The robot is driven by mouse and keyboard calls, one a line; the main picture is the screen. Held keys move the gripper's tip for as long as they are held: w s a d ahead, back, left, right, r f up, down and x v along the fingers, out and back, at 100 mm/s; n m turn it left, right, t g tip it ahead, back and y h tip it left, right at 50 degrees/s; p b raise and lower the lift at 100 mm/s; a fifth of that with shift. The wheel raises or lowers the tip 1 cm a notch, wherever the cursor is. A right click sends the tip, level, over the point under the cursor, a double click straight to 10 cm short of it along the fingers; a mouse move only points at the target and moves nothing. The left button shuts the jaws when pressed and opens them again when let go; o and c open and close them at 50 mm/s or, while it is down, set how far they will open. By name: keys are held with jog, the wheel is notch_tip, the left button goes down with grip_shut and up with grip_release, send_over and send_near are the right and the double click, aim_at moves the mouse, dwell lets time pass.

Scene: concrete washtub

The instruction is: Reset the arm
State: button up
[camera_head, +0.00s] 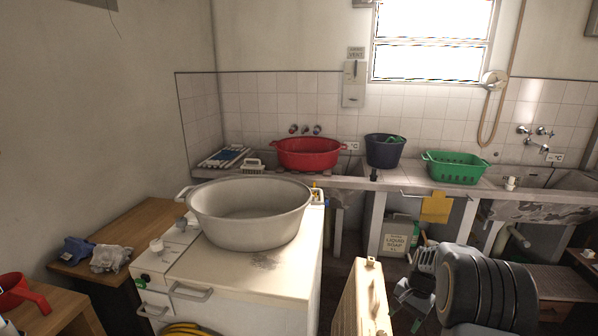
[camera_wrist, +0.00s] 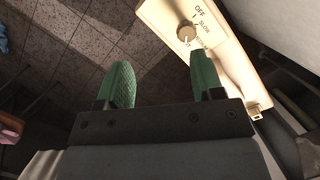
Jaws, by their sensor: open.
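My gripper (camera_wrist: 164,72) shows in the wrist view with its two green ribbed fingers spread apart. Nothing is between the fingers. Below them in the wrist view is a dark tiled floor (camera_wrist: 75,75). A cream panel (camera_wrist: 225,60) with a round knob (camera_wrist: 187,33) and the words OFF and SLOW lies just beyond the right finger. I cannot tell from this view how far the finger is from the panel.
A large pale basin (camera_head: 250,242) stands on a white cabinet (camera_head: 290,290). A cream box (camera_head: 348,310) stands close to its right. Behind, a red basin (camera_head: 307,155), a dark bucket (camera_head: 384,152) and a green basket (camera_head: 455,172) sit on the concrete counter (camera_head: 350,183). A wooden table (camera_head: 130,225) is at left.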

jog(key=s+a+r+n+t+h+p, duration=0.1)
jog(key=s+a+r+n+p, duration=0.3)
jog(key=r, duration=0.9)
jog(key=s+a+r+n+t+h+p, duration=0.1)
jog(key=s+a+r+n+t+p, duration=0.3)
jog(key=s+a+r+p, duration=0.3)
jog(key=shift+s+a+r+n+h+p, duration=0.3)
jog(key=shift+s+a+r+n, duration=0.4)
jog(key=shift+s+a+r, duration=1.95)
